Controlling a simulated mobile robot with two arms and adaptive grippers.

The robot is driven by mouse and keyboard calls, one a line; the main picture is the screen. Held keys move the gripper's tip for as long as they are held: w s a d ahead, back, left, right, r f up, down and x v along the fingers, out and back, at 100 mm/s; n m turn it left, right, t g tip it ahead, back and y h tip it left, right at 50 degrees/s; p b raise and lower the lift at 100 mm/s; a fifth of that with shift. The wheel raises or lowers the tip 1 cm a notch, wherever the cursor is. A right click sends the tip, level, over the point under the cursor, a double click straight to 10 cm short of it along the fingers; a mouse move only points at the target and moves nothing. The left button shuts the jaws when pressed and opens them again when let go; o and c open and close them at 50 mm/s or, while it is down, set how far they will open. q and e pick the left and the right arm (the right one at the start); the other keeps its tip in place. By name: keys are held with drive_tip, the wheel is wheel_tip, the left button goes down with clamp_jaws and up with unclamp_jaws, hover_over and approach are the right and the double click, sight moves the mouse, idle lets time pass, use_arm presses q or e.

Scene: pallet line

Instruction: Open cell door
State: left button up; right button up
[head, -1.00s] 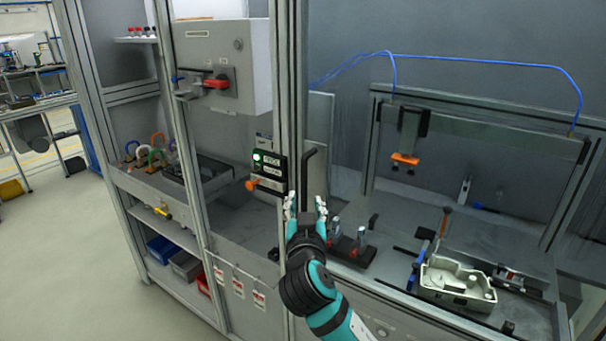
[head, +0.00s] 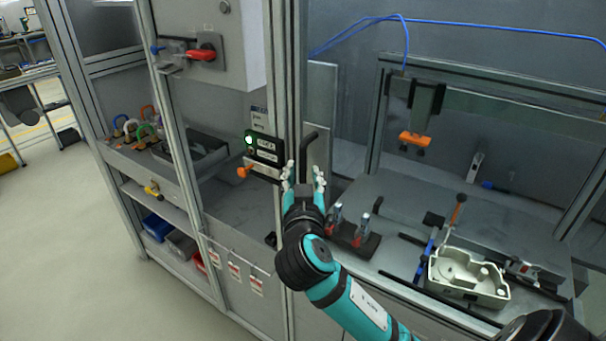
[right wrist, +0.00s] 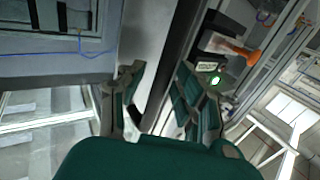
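The cell door's black handle (head: 309,143) stands upright beside the aluminium post, in front of a pale panel (head: 321,100). I cannot tell the door's full outline. My right gripper (head: 304,180) is open, its fingers pointing up at the lower part of the handle. In the right wrist view, a long dark bar (right wrist: 187,45), apparently the handle, runs between the spread fingers of the right gripper (right wrist: 158,88). No firm contact shows. My left gripper is not in view.
A switch box with a green light (head: 264,147) and an orange knob (head: 245,171) sit left of the post. A red rotary switch (head: 201,55) is above. Inside the cell are a white housing (head: 468,277) and an orange-tipped tool (head: 415,140).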

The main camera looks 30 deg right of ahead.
drive_tip(key=shift+w, duration=0.1)
clamp_jaws()
idle(0.3)
